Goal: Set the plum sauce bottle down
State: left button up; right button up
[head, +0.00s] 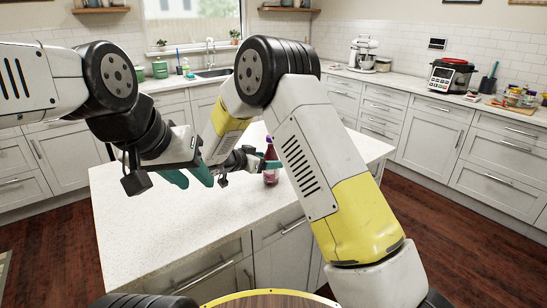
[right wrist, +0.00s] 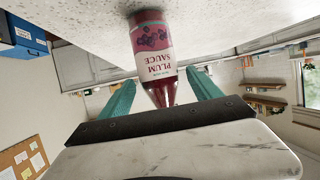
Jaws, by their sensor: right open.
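The plum sauce bottle (head: 271,168), dark red with a pink and white label, stands upright on the white island countertop (head: 150,230). In the right wrist view the bottle (right wrist: 154,50) appears upside down, its base against the counter and its neck toward my gripper. My right gripper (head: 268,160) is open, with its teal fingers on either side of the bottle's neck in the right wrist view (right wrist: 158,97). Gaps show between the fingers and the bottle. My left gripper (head: 195,182) is open and empty over the island, left of the bottle.
The island top around the bottle is otherwise clear. The back counters hold a stand mixer (head: 362,54), a red and black cooker (head: 450,76), several jars (head: 520,97) and green canisters (head: 160,69), all away from my grippers. Wooden floor surrounds the island.

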jog(key=v, duration=0.7)
jog(key=s+d+r+n+g+y, duration=0.2)
jog(key=s+d+r+g, duration=0.15)
jog(key=s+d, duration=0.45)
jog(key=s+d+r+n+g+y, duration=0.1)
jog(key=s+d+r+g+y, duration=0.15)
jog(key=s+d+r, duration=0.55)
jog(key=s+d+r+n+t+y, duration=0.1)
jog(key=s+n+y, duration=0.2)
jog(key=s, duration=0.4)
jog(key=s+d+r+n+t+y, duration=0.1)
jog(key=s+d+n+y, duration=0.1)
jog(key=s, duration=0.5)
jog(key=shift+d+n+y, duration=0.35)
jog(key=shift+n+y, duration=0.25)
jog(key=shift+y, duration=0.35)
